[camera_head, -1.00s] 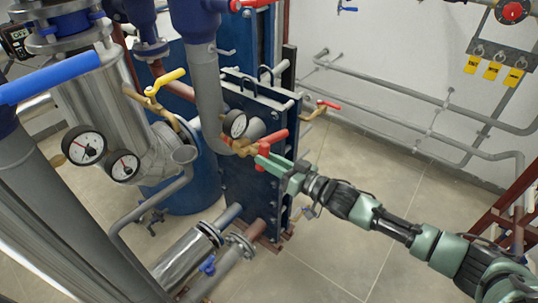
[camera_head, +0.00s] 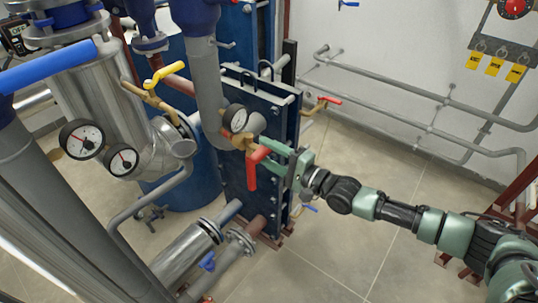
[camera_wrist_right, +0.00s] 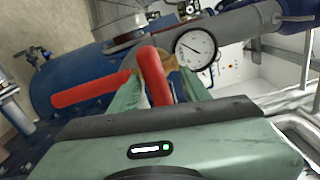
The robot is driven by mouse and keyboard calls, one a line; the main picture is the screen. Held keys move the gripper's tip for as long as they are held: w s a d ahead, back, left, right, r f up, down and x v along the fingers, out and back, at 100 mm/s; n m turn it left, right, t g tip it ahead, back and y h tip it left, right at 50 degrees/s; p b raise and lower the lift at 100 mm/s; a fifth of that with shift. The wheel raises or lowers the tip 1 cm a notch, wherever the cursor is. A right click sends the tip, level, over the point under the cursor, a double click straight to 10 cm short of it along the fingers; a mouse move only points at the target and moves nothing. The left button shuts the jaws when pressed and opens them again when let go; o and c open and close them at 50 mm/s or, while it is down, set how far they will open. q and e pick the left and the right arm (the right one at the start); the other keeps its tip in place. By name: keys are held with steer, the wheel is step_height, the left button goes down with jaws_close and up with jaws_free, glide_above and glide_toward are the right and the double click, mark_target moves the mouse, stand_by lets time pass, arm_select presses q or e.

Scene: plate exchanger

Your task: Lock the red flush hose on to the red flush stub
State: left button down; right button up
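Two red levers are at the brass fitting (camera_head: 238,141) beside the round gauge on the plate exchanger. One red lever (camera_head: 252,178) hangs down; in the right wrist view it points left (camera_wrist_right: 90,91). The other red lever (camera_head: 260,153) points toward my right gripper (camera_head: 272,156). In the right wrist view this second lever (camera_wrist_right: 153,72) stands between the fingers of my right gripper (camera_wrist_right: 160,92). The fingers are spread and not clearly clamped on it. I cannot make out the hose or tell it from the stub. My left gripper is not in view.
The blue plate exchanger (camera_head: 262,100) stands just behind the fitting. A gauge (camera_head: 235,117) and a thick grey pipe (camera_head: 203,80) are close by. A yellow-handled valve (camera_head: 165,75) is further left. The floor (camera_head: 345,235) at the lower right is open.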

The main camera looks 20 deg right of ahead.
steer(key=shift+f, duration=0.25)
steer(key=shift+s+d+f, duration=0.15)
steer(key=shift+s+d, duration=0.15)
steer(key=shift+s, duration=0.1)
steer(key=b+v, duration=0.2)
steer(key=v, duration=0.4)
steer(key=shift+s+d+r, duration=0.2)
steer(key=shift+s+r, duration=0.05)
steer(key=shift+s, duration=0.1)
